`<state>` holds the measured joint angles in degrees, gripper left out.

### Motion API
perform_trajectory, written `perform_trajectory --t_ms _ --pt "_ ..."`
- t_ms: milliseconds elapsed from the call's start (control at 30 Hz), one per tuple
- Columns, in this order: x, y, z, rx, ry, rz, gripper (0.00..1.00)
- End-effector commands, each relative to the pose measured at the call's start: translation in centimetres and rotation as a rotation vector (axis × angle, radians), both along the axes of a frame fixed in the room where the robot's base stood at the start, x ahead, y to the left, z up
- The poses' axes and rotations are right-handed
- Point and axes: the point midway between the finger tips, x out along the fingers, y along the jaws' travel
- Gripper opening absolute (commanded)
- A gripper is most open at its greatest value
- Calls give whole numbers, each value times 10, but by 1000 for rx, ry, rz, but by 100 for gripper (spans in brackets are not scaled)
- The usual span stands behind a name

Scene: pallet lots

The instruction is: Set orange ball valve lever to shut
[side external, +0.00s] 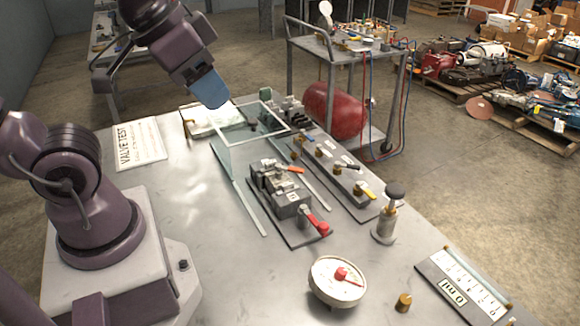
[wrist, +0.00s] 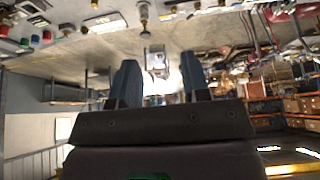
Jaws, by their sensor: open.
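A small orange lever (side external: 294,169) sits on top of a grey metal valve block (side external: 278,190) in the middle of the table, pointing right. Its exact angle to the pipe line is hard to tell at this size. A larger red lever (side external: 319,226) is at the block's near end. My gripper (side external: 208,92) is high above the far left part of the table, well away from the lever. Its blue fingers are apart and empty in the wrist view (wrist: 162,82). I cannot make out the orange lever in the wrist view.
A round gauge (side external: 338,281) and a capped metal cylinder (side external: 386,222) stand nearer. The table's left middle is clear.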

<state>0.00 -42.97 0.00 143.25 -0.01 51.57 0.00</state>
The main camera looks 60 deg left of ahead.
Motion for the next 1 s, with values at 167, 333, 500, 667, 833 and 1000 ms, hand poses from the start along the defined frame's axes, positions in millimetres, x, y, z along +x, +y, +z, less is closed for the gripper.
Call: perform_trajectory --t_ms 167,333,500,667,833,1000 --pt "0 0 0 0 0 0 43" --pt "0 0 0 0 0 0 43" --pt "0 0 0 0 0 1 40" --pt "3 10 -12 3 62 53 40" --pt "29 29 -33 39 217 115 40" --pt "69 53 -58 89 368 51 40"
